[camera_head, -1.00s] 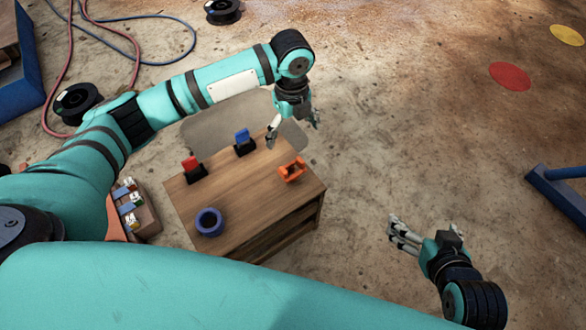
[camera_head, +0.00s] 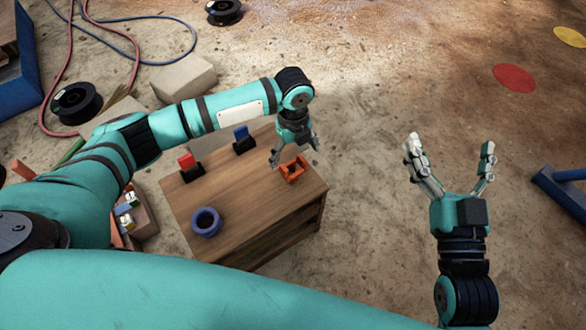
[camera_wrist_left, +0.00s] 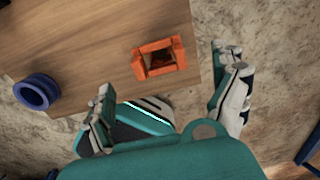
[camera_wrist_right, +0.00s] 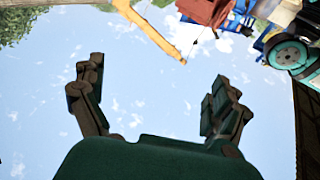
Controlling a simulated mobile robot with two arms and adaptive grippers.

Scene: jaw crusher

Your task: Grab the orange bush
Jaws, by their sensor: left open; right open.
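The orange bush (camera_head: 293,170) is a small orange block-like piece with a hollow middle. It sits on the wooden cabinet top (camera_head: 245,190) near its right edge, and it also shows in the left wrist view (camera_wrist_left: 159,59). My left gripper (camera_head: 295,165) is open and reaches down over the bush from behind; in the left wrist view its fingers (camera_wrist_left: 168,92) are spread and the bush lies beyond the gap between them, untouched as far as I can tell. My right gripper (camera_head: 452,155) is open and empty, pointing up, well right of the cabinet.
A blue ring (camera_head: 206,222) lies on the front left of the cabinet top. A red piece (camera_head: 187,161) and a blue piece (camera_head: 241,134) stand in black holders along its back. A box of parts (camera_head: 142,215) is left of the cabinet.

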